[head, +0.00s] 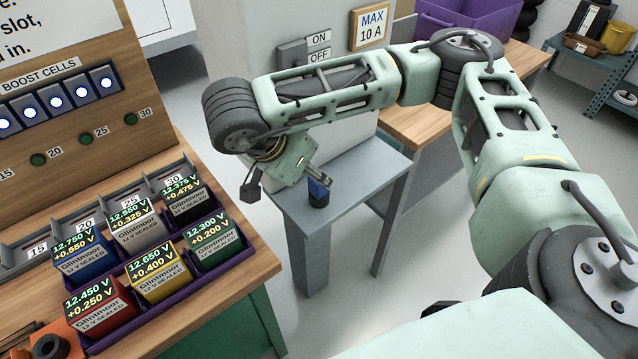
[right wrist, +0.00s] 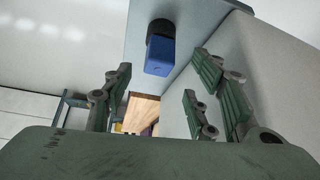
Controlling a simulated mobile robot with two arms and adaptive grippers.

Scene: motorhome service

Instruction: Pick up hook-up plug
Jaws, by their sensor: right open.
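The hook-up plug (head: 318,191), blue with a black end, stands on a small grey table (head: 350,192). In the right wrist view the plug (right wrist: 160,54) shows above the gap between my finger pads, its blue part nearer the camera. My right gripper (head: 314,180) is open and empty, close beside the plug in the head view. In the right wrist view its fingers (right wrist: 160,92) are spread apart and do not hold the plug. I cannot tell whether a fingertip touches it. My left gripper is not in view.
A grey cabinet (head: 240,50) with an ON/OFF switch and a MAX 10 A sign rises behind the grey table. A wooden bench (head: 425,128) with a purple bin (head: 480,25) is beyond. Several labelled batteries (head: 135,228) sit in purple trays on the left bench.

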